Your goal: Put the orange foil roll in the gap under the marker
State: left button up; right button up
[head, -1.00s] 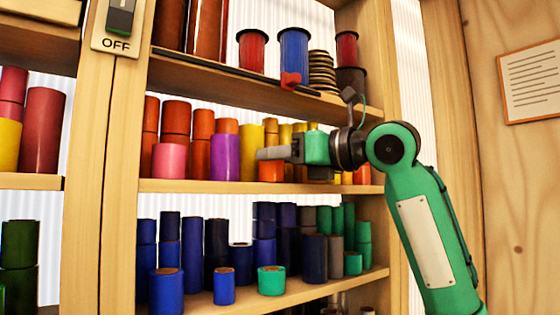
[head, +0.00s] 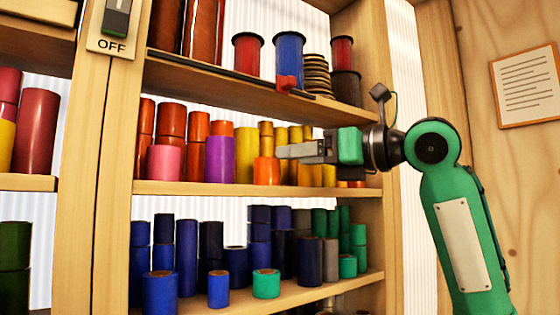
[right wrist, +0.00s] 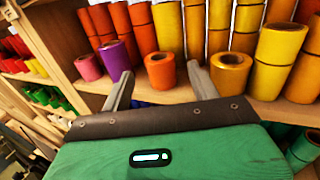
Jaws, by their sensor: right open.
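The short orange foil roll (head: 266,171) stands upright on the middle shelf, in front of yellow rolls, below and slightly left of the red marker (head: 287,83) on the upper shelf's edge. In the right wrist view the orange roll (right wrist: 160,74) stands between a purple roll (right wrist: 117,60) and an amber roll (right wrist: 230,74), with space on both sides. My right gripper (head: 281,152) is open, its fingertips just right of the roll's top in the head view. In the right wrist view its fingers frame the roll from the front, without visible contact. My left gripper is out of view.
Red, pink and yellow rolls crowd the middle shelf (head: 240,188). Blue and green rolls fill the lower shelf (head: 300,289). The upper shelf (head: 215,78) overhangs my gripper. A wooden wall with a notice (head: 527,85) stands at right.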

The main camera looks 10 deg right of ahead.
jog(key=v, duration=0.6)
jog(key=shift+s+d, duration=0.15)
dwell(0.3)
